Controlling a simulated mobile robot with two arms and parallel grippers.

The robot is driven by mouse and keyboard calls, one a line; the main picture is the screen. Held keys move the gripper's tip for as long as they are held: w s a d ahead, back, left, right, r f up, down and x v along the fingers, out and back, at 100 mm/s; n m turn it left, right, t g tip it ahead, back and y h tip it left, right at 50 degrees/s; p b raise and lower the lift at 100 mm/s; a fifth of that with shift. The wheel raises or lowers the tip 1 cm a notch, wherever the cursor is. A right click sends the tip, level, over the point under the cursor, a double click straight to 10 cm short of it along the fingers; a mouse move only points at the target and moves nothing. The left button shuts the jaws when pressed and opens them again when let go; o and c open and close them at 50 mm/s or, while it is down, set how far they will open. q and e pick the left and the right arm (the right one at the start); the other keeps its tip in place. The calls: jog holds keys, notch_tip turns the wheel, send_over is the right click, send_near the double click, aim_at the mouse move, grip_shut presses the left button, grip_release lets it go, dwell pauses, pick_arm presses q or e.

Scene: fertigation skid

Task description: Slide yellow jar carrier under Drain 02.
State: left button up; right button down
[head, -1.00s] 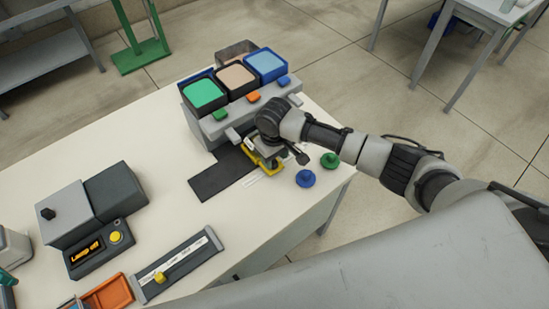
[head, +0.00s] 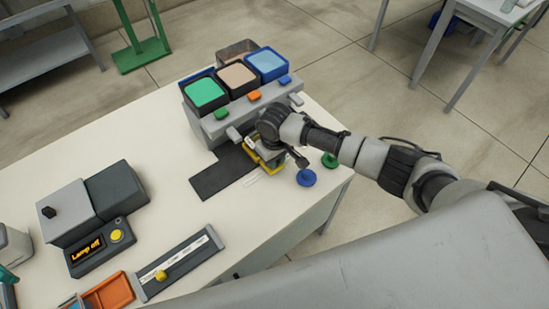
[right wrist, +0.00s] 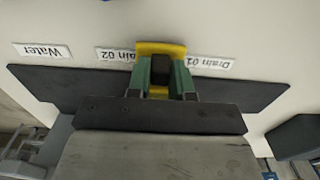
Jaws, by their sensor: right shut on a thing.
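The yellow jar carrier (head: 277,171) is at the front of the grey dispenser unit (head: 235,122), partly hidden by my right gripper (head: 265,157). In the right wrist view the yellow carrier (right wrist: 160,48) lies at the edge of a dark strip (right wrist: 75,85). My right gripper (right wrist: 165,75) is shut on the carrier's dark upright handle (right wrist: 184,76). My left gripper is not in view.
A "Water" label (right wrist: 42,50) lies beyond Drain 02. Green, beige and blue bins (head: 204,95) top the dispenser. Blue (head: 306,178) and green (head: 329,160) knobs stand near the table's right edge.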

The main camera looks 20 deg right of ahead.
jog(key=d, duration=0.1)
jog(key=w+d, duration=0.1)
jog(key=d, duration=0.2)
jog(key=shift+w+d, duration=0.15)
jog(key=shift+w, duration=0.15)
jog(key=c, duration=1)
grip_release()
jog(key=shift+r, duration=0.1)
notch_tip(320, 180, up, 11)
jog(key=shift+f, duration=0.2)
